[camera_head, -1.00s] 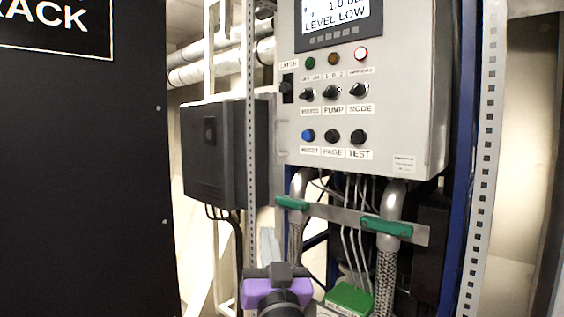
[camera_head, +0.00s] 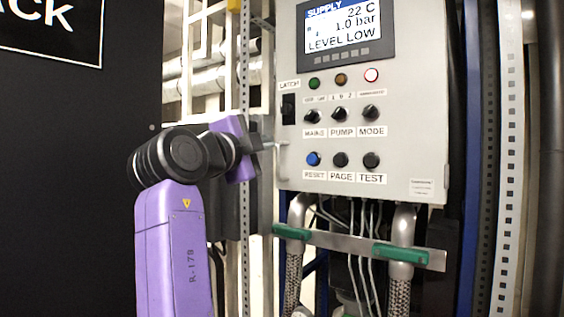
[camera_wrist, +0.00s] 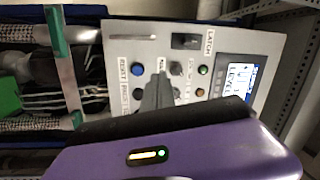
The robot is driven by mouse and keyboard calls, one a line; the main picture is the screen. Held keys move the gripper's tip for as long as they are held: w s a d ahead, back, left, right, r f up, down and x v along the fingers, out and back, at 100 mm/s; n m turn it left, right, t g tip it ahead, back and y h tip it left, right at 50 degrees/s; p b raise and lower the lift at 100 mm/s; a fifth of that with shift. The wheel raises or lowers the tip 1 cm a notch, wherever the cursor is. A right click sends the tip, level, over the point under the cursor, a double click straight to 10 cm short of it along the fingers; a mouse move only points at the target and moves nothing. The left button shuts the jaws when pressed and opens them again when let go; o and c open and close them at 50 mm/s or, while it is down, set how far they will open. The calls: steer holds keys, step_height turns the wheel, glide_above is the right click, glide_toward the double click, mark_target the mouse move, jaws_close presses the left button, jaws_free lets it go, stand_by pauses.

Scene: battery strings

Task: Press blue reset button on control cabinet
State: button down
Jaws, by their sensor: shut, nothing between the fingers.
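The grey control cabinet (camera_head: 420,120) fills the right of the head view. Its blue reset button (camera_head: 313,159) is at the left of the bottom row, above the RESET label, with two black buttons, PAGE (camera_head: 341,160) and TEST (camera_head: 371,161), to its right. The blue button also shows in the wrist view (camera_wrist: 138,69), left of my dark fingers. My gripper (camera_head: 272,146) is shut and empty, near the cabinet's left edge and apart from the blue button. In the wrist view my gripper (camera_wrist: 160,82) points toward the panel and covers part of the button rows.
Above the buttons are black selector knobs (camera_head: 340,114), indicator lamps (camera_head: 341,80), a LATCH switch (camera_head: 289,108) and a display (camera_head: 345,35) reading LEVEL LOW. Below hang pipes with green clamps (camera_head: 400,254) and cables. A black rack panel (camera_head: 70,180) stands at left.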

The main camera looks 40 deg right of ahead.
steer(key=f+m+g, duration=0.1)
steer(key=s+f+m+g, duration=0.1)
steer(key=m, duration=0.1)
steer(key=f+m+g, duration=0.1)
steer(key=f, duration=0.1)
steer(key=shift+s+d+m, duration=0.15)
steer(key=shift+d+m, duration=0.15)
steer(key=shift+m, duration=0.1)
steer(key=p, duration=0.5)
glide_toward(310, 160)
steer(key=x, duration=0.5)
steer(key=shift+d+r, duration=0.15)
steer(key=shift+d, duration=0.1)
steer(key=shift+w+d, duration=0.25)
steer(key=shift+d, duration=0.4)
